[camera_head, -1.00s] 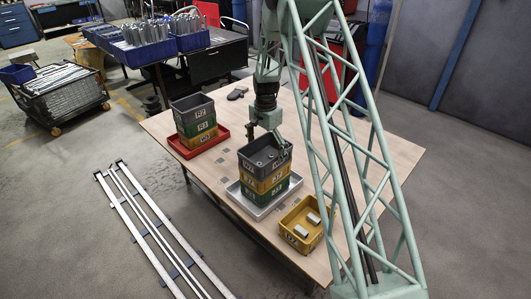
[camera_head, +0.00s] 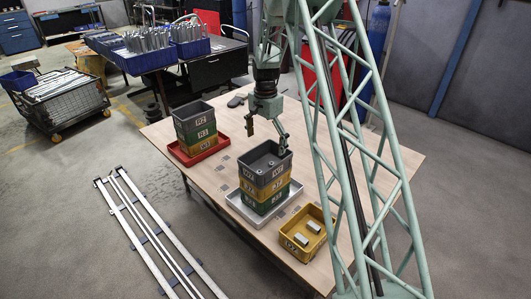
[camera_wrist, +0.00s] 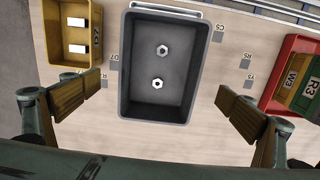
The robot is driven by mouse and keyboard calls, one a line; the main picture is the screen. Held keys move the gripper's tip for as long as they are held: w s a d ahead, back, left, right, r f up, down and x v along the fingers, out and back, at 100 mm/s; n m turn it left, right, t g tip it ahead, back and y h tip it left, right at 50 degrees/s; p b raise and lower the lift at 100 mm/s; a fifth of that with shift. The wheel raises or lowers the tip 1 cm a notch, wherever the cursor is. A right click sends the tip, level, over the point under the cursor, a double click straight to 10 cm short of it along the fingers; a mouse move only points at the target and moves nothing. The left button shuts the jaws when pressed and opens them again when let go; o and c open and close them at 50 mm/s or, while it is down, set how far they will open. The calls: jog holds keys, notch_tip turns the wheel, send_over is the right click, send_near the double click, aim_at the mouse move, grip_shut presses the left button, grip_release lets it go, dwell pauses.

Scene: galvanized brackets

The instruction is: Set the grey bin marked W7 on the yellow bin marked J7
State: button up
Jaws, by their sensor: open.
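The grey bin (camera_head: 265,165) tops the middle stack, above a yellow and a green bin. Its label appears to read W7. In the wrist view the grey bin (camera_wrist: 122,65) holds two hex nuts. A yellow bin (camera_head: 306,249) stands alone at the right on the table, holding two small metal pieces. Its label is small but looks like J7. It also shows at the upper left of the wrist view (camera_wrist: 97,50). My gripper (camera_head: 267,133) is open and empty above the grey bin. In the wrist view its fingers (camera_wrist: 152,115) are spread wide on either side of it.
The middle stack stands on a pale tray (camera_head: 234,199). A red tray (camera_head: 219,143) at the left carries another stack of grey, green and yellow bins. A dark object (camera_head: 237,101) lies at the table's back edge. Bare wood table (camera_head: 390,160) lies to the right.

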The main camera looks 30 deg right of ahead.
jog(key=shift+r, duration=2.15)
jog(key=shift+r, duration=0.1)
jog(key=s+a+r+n+t, duration=0.1)
jog(key=s+a+r+n, duration=0.1)
jog(key=s+a+r, duration=0.5)
jog(key=s+a+r+n, duration=0.3)
jog(key=s+r, duration=0.5)
jog(key=r, duration=0.4)
jog(key=s+a+r+n+t, duration=0.1)
jog(key=s+a+r+n, duration=0.1)
jog(key=s+a+r, duration=0.5)
jog(key=s+a+r+n, duration=0.2)
jog(key=s, duration=0.9)
jog(key=s+a+r+n+t, duration=0.1)
jog(key=s+a+r+n, duration=0.1)
jog(key=s, duration=1)
jog(key=s+a+r+n, duration=0.2)
jog(key=s+a+n, duration=0.1)
jog(key=s, duration=0.8)
jog(key=shift+s+r+t, duration=0.15)
jog(key=shift+r+t, duration=0.25)
